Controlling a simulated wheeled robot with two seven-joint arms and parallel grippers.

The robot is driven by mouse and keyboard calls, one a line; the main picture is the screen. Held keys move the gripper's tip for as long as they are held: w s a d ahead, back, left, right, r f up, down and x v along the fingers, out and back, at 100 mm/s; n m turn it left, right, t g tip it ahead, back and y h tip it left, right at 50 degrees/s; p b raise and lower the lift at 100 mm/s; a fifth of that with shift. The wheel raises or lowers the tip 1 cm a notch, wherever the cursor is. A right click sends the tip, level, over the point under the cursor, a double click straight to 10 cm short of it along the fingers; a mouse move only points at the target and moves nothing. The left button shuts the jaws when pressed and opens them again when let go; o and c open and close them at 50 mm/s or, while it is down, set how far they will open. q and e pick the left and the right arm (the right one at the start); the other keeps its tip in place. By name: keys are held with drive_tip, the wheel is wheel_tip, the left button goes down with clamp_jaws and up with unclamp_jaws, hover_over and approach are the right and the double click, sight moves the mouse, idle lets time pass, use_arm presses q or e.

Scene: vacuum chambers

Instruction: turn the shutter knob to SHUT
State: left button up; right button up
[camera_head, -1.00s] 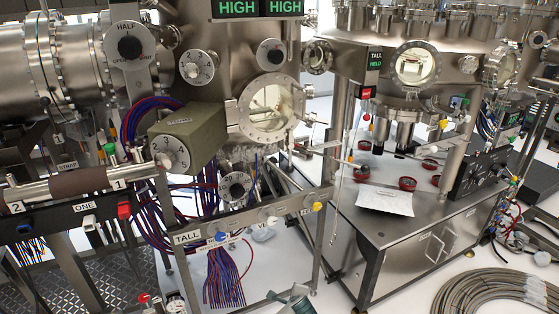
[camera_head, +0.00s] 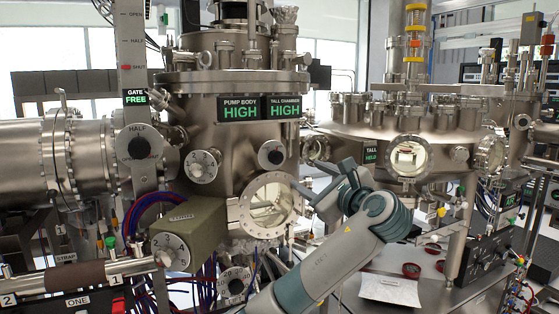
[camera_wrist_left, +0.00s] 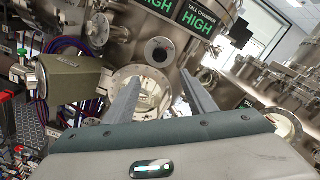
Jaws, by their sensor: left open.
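My left gripper (camera_head: 306,181) is open and empty, in front of the tall steel chamber. Its two fingers also show spread apart in the left wrist view (camera_wrist_left: 160,92). A round plate with a dark knob (camera_head: 272,153) sits on the chamber above the round window (camera_head: 267,204); its lettering is too small to read. In the wrist view this knob (camera_wrist_left: 158,51) lies beyond and between the fingers, apart from them. Another knob (camera_head: 138,146), on the post at left, has a plate marked HALF. I cannot read which knob is the shutter's. My right gripper is not in view.
A numbered dial (camera_head: 202,166) is left of the dark knob. An olive box (camera_head: 190,232) with a numbered dial juts out below. Green HIGH displays (camera_head: 261,108) hang above. A paper (camera_head: 390,289) lies on the bench at right.

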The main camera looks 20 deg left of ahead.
use_arm(q)
drive_tip(key=shift+r, duration=0.25)
drive_tip(key=shift+a, duration=0.15)
drive_tip(key=p, duration=0.8)
approach(277, 158)
drive_tip(key=x, duration=0.7)
drive_tip(key=shift+w+r, duration=0.1)
drive_tip(key=shift+w, duration=0.05)
drive_tip(key=shift+w+a, duration=0.4)
drive_tip(key=shift+a, duration=0.15)
